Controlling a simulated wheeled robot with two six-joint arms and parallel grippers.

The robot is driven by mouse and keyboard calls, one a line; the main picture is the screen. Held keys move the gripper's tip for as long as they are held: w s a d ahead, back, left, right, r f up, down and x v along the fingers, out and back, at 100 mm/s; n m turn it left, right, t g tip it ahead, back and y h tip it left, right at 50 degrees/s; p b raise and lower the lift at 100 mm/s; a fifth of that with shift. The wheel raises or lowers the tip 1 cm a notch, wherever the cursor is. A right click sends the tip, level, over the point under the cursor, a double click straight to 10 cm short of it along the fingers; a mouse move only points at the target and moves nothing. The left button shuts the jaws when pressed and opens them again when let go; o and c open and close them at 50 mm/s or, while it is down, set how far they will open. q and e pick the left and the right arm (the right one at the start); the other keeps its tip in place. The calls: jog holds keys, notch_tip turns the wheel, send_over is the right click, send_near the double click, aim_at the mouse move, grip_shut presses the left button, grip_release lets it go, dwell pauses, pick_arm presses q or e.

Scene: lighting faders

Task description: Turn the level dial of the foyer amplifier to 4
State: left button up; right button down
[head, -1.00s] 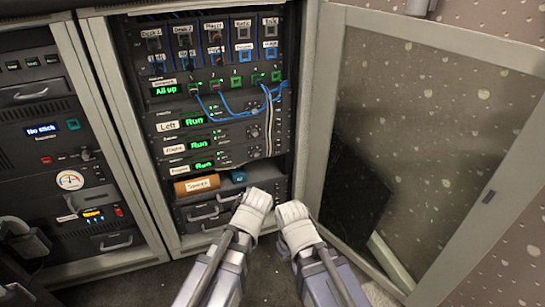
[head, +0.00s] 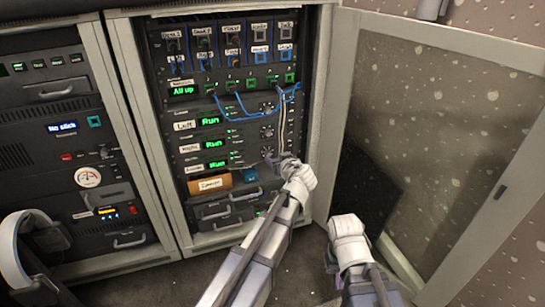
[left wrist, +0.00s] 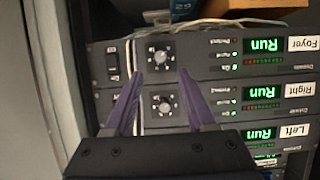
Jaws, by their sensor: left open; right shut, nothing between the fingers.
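The foyer amplifier (head: 217,166) is the lowest of three similar amplifiers in the open rack, with a green "Run" display. In the left wrist view, which is upside down, its "Foyer" label (left wrist: 301,44) is at the top right. Its level dial (left wrist: 161,56) is a small round knob with marks around it; its setting is too small to read. My left gripper (left wrist: 161,76) is open and empty, its purple fingertips just short of the foyer dial in the picture. My right gripper (head: 347,228) is shut and empty, low in front of the open door.
The right amplifier's dial (left wrist: 162,105) shows between my left fingers. Pale cables (head: 283,118) hang close beside the dials. An orange-brown box (head: 209,183) lies on the shelf below. The open mesh door (head: 425,130) stands at the right.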

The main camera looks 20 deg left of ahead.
aim_at(269, 154)
pick_arm(q)
jog(key=b+x, duration=0.2)
jog(key=x, duration=0.4)
jog(key=shift+w+a+f, duration=0.15)
jog(key=shift+w, duration=0.05)
jog(key=shift+c, duration=0.3)
grip_shut()
